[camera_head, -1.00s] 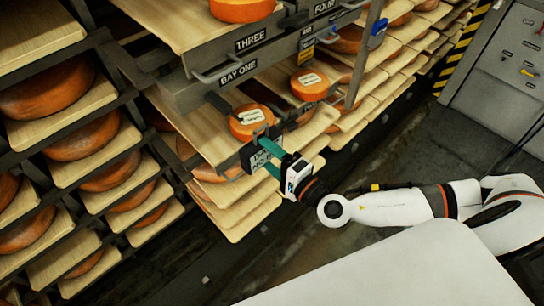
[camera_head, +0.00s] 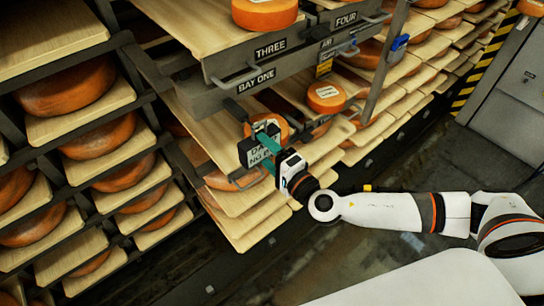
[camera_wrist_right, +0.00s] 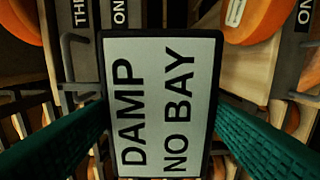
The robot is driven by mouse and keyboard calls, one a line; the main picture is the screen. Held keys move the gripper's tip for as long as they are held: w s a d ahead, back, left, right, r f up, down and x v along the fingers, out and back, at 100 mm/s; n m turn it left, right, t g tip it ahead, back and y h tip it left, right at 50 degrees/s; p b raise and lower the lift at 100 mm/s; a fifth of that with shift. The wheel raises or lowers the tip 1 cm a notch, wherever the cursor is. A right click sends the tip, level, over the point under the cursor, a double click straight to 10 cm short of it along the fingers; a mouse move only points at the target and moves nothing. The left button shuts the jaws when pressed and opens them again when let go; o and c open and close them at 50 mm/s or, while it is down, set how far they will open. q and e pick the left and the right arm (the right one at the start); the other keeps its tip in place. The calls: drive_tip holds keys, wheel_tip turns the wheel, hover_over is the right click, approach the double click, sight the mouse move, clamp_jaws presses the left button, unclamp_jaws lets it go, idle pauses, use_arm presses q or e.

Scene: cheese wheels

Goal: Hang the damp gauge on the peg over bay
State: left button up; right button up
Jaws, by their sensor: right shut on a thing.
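The damp gauge is a flat dark-framed plate with a pale face (camera_head: 258,152) reading DAMP and NO BAY. In the right wrist view its face (camera_wrist_right: 160,105) fills the middle, with the lettering turned sideways. My right gripper (camera_head: 264,148) is shut on it, a teal finger at each side. The gauge is held in front of the rack, below the BAY ONE label (camera_head: 256,80). A short dark peg-like piece (camera_head: 236,110) juts out under that label, up and left of the gauge, with a visible gap between them. My left gripper is not in view.
An orange cheese wheel (camera_head: 270,126) sits on a board just behind the gauge. A grey handle (camera_head: 262,88) sticks out by the BAY ONE label. Racks of cheeses (camera_head: 65,86) fill the left. The dark floor (camera_head: 385,165) is clear at right.

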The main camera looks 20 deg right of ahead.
drive_tip(key=shift+b+x, duration=0.3)
drive_tip(key=shift+x, duration=0.55)
drive_tip(key=shift+w+a+f, duration=0.2)
drive_tip(key=shift+w+f, duration=0.45)
drive_tip(key=shift+w, duration=0.05)
drive_tip(key=o, duration=1.2)
drive_tip(key=shift+s+f, duration=0.1)
drive_tip(key=b+v, duration=0.2)
drive_tip(key=v, duration=1)
